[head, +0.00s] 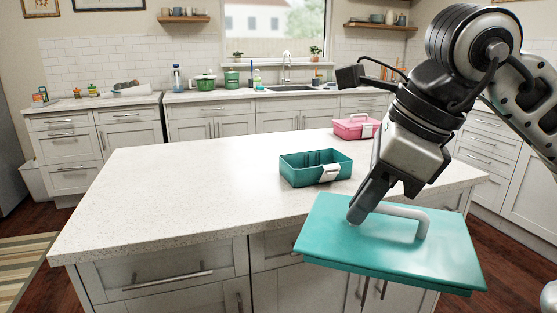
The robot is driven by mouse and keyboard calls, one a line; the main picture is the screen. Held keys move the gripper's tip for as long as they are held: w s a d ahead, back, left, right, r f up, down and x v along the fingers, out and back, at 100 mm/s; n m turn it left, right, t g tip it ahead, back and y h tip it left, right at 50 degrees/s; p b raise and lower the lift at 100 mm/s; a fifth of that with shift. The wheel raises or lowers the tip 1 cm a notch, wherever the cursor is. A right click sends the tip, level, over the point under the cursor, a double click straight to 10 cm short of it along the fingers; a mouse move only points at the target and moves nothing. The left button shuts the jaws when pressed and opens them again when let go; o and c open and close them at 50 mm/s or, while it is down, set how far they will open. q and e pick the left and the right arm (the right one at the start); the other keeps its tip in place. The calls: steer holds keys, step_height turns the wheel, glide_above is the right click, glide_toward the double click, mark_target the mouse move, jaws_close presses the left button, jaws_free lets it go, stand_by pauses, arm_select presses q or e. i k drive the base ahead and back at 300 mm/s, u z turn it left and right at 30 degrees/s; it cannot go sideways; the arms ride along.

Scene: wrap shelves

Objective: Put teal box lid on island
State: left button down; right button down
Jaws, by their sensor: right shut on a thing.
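The teal box lid (350,235) is a flat teal panel with a grey handle on top. It is in front of the island's near right edge in the head view, slightly tilted. My right gripper (360,212) points down and is shut on the lid's handle at its left end. The island (170,190) has a pale speckled top. An open teal box (296,175) without a lid stands on it, behind the lid. My left gripper is not in view.
A pink box (352,128) stands at the island's back right. The left and middle of the island top are clear. Counters with a sink (290,88), green pots (204,83) and other items line the back wall.

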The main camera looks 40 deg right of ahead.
mark_target(224, 186)
steer(key=i, duration=1.2)
